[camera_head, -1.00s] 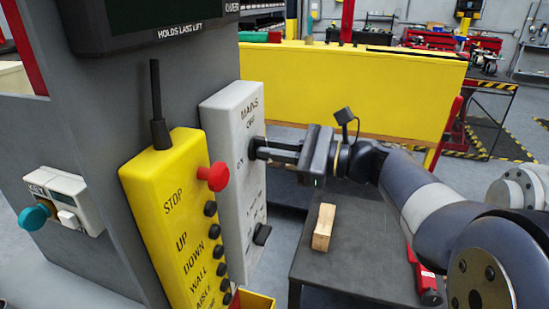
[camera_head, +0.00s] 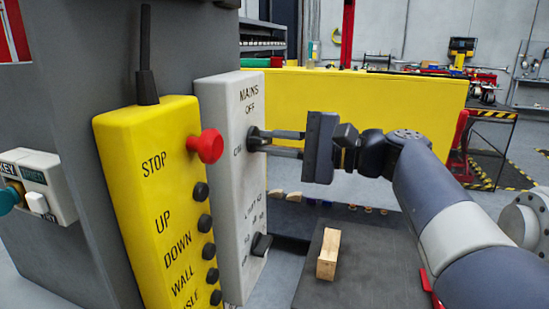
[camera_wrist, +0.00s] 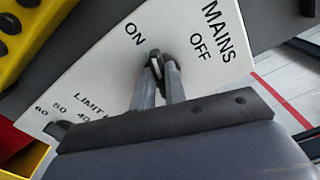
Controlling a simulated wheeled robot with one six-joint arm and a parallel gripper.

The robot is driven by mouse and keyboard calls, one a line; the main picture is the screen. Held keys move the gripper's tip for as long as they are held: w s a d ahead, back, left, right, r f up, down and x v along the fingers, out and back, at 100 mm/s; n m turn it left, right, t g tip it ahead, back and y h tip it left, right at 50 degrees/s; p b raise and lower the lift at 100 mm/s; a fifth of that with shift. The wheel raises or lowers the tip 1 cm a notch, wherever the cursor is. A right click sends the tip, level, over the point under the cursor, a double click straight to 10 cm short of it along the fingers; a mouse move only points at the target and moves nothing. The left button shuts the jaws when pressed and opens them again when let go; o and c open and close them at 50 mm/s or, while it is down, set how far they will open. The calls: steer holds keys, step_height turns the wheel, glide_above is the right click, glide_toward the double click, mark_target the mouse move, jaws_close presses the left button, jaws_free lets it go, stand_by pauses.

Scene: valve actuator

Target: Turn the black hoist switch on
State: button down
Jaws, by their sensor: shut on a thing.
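The black hoist switch (camera_head: 253,138) sits on the pale grey panel (camera_head: 222,92) marked MAINS, beside the ON and OFF marks. In the wrist view the switch (camera_wrist: 154,55) lies near the ON and OFF words, and its dark lever is between my fingertips. My gripper (camera_head: 264,143) reaches in from the right and is shut on the switch; it also shows in the wrist view (camera_wrist: 159,68). Its fingers partly hide the switch, so I cannot tell its exact angle.
A yellow pendant (camera_head: 150,130) with a red stop button (camera_head: 206,146) and several black buttons stands just left of the panel. A black limit knob (camera_head: 262,244) is lower on the panel. A wooden block (camera_head: 328,254) lies on a dark table (camera_head: 365,270).

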steer(key=shift+f+n+b, duration=0.2)
steer(key=shift+n+b, duration=0.8)
steer(key=shift+n, duration=0.2)
steer(key=c, duration=1.4)
jaws_free()
steer(key=shift+c, duration=0.2)
steer(key=v, duration=1)
steer(key=shift+d, duration=0.4)
steer(key=shift+s+a+r, duration=0.1)
steer(key=shift+s, duration=0.05)
steer(key=x, duration=1)
steer(key=shift+a, duration=0.35)
